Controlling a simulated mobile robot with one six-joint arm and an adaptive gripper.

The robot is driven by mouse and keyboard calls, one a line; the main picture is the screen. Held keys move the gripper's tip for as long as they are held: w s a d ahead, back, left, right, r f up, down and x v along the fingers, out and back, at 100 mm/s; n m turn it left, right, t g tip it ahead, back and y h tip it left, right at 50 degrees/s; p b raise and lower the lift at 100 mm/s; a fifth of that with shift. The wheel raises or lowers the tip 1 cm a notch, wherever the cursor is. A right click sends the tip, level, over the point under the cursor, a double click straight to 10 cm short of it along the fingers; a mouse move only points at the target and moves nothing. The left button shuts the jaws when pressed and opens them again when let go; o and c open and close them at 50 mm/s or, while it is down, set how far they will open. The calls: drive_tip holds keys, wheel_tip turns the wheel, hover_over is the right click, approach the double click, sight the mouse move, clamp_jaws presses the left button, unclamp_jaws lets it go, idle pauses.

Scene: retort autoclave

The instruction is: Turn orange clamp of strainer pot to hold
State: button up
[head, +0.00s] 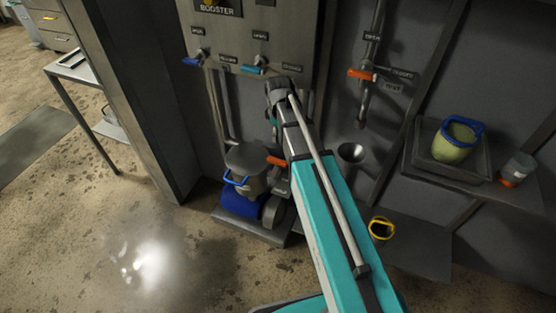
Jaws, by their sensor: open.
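The strainer pot (247,160) is a grey, lidded pot with a blue wire handle, low in front of the grey wall panel and above a blue motor-like body. Its orange clamp (276,161) sticks out on its right side as a short bar, right beside my arm in the picture. The clamp's right end may be covered by my arm. My teal and grey arm reaches up from the bottom right and bends at its top, above the pot. My gripper's fingers do not show; the arm appears to hide them.
Blue valve levers (253,70) sit on the panel above. An orange lever (361,75) is on a pipe at right. A grey tray (420,160) holds a green bucket; a jar (517,170) stands beside it. A yellow ring (381,229) lies lower right.

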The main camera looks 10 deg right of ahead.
sight(278, 159)
drive_tip(key=shift+f, duration=0.2)
wheel_tip(278, 159, down, 13)
drive_tip(key=b, duration=1.3)
drive_tip(key=shift+f+b, duration=0.2)
drive_tip(key=shift+b, duration=0.2)
